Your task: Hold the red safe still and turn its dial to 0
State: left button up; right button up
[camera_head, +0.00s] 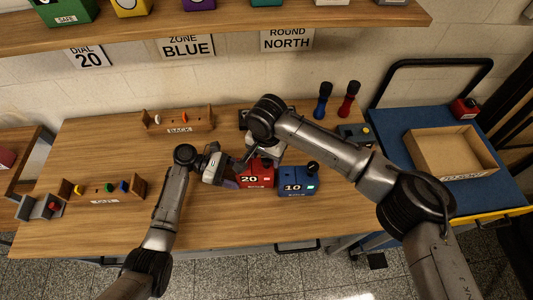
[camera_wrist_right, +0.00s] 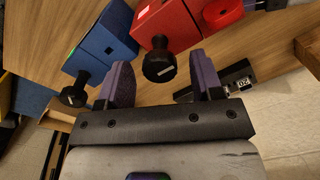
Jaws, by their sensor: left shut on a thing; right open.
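The red safe (camera_head: 256,181) stands on the wooden table and shows "20" on its front. My left gripper (camera_head: 232,174) is shut on the red safe at its left side; its fingertips are partly hidden. My right gripper (camera_head: 264,158) is above the red safe and covers its dial in the head view. In the right wrist view the red safe (camera_wrist_right: 170,22) is at the top, with its black dial (camera_wrist_right: 158,66) sticking up. My right gripper (camera_wrist_right: 164,80) is open, its purple fingers on either side of the dial in the picture, with visible gaps.
A blue safe (camera_head: 297,187) showing "10" stands close on the right, its own black dial (camera_head: 312,167) raised. Wooden racks (camera_head: 180,127) sit at the back and left. Red and blue upright objects (camera_head: 347,98) stand at the back right.

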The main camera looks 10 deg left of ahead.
jog(key=c, duration=0.9)
jog(key=shift+c, duration=0.2)
jog(key=shift+n, duration=0.3)
jog(key=n, duration=0.3)
jog(key=shift+n, duration=0.3)
jog(key=n, duration=0.4)
jog(key=shift+n, duration=0.3)
jog(key=n, duration=0.4)
jog(key=shift+n, duration=2.5)
